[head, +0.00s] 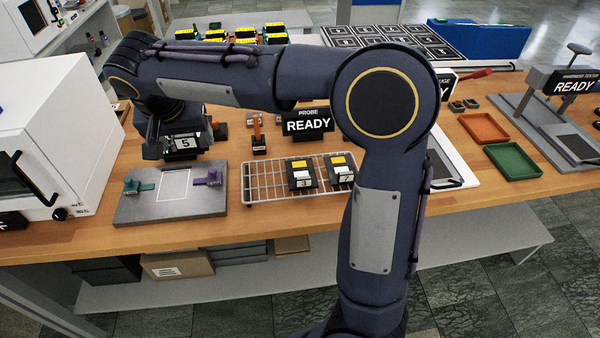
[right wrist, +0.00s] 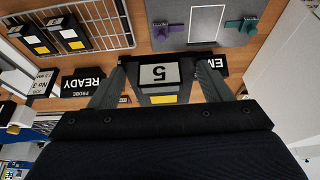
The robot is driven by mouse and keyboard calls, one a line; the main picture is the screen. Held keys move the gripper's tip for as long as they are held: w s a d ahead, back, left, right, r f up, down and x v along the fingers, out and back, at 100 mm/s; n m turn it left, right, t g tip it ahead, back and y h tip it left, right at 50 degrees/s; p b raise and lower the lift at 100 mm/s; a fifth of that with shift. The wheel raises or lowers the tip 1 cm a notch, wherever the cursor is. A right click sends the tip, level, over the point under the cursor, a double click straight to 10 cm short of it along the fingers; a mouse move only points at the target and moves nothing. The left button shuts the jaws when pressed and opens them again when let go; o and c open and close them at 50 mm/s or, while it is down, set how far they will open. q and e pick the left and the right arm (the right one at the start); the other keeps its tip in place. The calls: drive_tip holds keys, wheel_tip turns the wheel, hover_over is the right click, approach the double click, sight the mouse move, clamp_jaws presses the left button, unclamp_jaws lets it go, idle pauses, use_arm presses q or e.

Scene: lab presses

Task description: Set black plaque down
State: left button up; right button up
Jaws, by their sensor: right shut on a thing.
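My right gripper (head: 181,153) is shut on a black plaque (head: 184,142) with a white label reading 5. In the right wrist view the plaque (right wrist: 158,88) sits between the two fingers, with a yellow patch on its near side. The gripper holds it above the table, behind the grey plate (head: 135,208). That plate has a white outlined rectangle, with a teal clamp (head: 138,186) at its left and a purple clamp (head: 207,178) at its right. My left gripper is in neither view.
A wire rack (head: 262,184) right of the plate holds two black plaques, 3 (head: 301,176) and 7 (head: 342,173). A READY probe sign (head: 308,123) stands behind it. A white oven-like box (head: 50,140) stands left. Orange (head: 484,127) and green (head: 513,161) trays lie at right.

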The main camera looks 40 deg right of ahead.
drive_tip(key=shift+s+a+f+b, duration=0.3)
drive_tip(key=shift+f+b, duration=0.15)
drive_tip(key=shift+f, duration=0.1)
drive_tip(key=b, duration=0.7)
hover_over(261, 188)
drive_tip(key=s+a, duration=0.1)
drive_tip(key=a, duration=0.1)
wheel_tip(261, 188, down, 16)
drive_tip(key=shift+f, duration=0.1)
drive_tip(key=shift+d+f, duration=0.15)
drive_tip(key=shift+d, duration=0.05)
drive_tip(key=f, duration=0.3)
drive_tip(key=shift+s+d+f, duration=0.15)
drive_tip(key=shift+d, duration=0.25)
drive_tip(key=shift+f, duration=0.3)
drive_tip(key=shift+f, duration=0.1)
